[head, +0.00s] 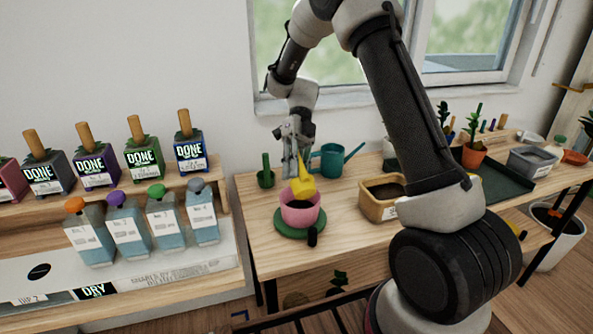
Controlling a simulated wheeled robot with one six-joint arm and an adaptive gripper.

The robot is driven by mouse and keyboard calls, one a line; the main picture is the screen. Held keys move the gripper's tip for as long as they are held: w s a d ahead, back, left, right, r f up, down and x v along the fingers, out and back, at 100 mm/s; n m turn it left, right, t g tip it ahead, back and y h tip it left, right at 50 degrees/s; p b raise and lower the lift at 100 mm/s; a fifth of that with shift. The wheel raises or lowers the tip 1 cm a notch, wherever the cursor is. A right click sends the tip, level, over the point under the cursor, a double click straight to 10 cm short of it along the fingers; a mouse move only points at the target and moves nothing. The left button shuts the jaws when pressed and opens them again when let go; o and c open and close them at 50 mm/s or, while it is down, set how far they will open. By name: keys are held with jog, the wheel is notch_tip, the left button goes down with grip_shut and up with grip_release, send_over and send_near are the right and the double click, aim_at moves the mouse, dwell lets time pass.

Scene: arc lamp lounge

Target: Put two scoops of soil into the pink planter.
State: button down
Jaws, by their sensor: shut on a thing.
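The pink planter (298,214) stands on a round green mat (289,231) on the wooden bench. My gripper (298,162) is shut on a yellow scoop (303,183). The scoop is tilted downward over the planter's rim; what is in it cannot be seen. A tan bin (370,209) with dark soil (388,190) stands to the right of the planter, its right part hidden behind my arm.
A teal watering can (331,160) stands behind the planter, and a small green pot (265,178) with a cactus is at the left. Cartons and DONE boxes (143,153) fill the left shelf. A dark tray (497,184) and potted plants are right of my arm.

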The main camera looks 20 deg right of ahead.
jog(key=shift+w+f+g, duration=0.1)
jog(key=shift+w+g, duration=0.15)
jog(key=shift+g, duration=0.25)
dwell(0.7)
jog(key=t, duration=0.1)
jog(key=r+t, duration=0.1)
jog(key=t, duration=0.1)
jog(key=shift+s, duration=0.1)
jog(key=shift+r+n+t, duration=0.15)
jog(key=shift+n+t, duration=0.25)
jog(key=shift+t, duration=0.5)
jog(key=shift+r+t, duration=0.4)
jog(key=shift+t, duration=0.7)
jog(key=t, duration=0.3)
jog(key=shift+r+n+h, duration=0.3)
jog(key=shift+n, duration=0.1)
jog(key=shift+r+t, duration=0.35)
jog(key=shift+t, duration=0.85)
jog(key=shift+r+n+t, duration=0.1)
jog(key=shift+n+t, duration=0.2)
jog(key=shift+t, duration=0.4)
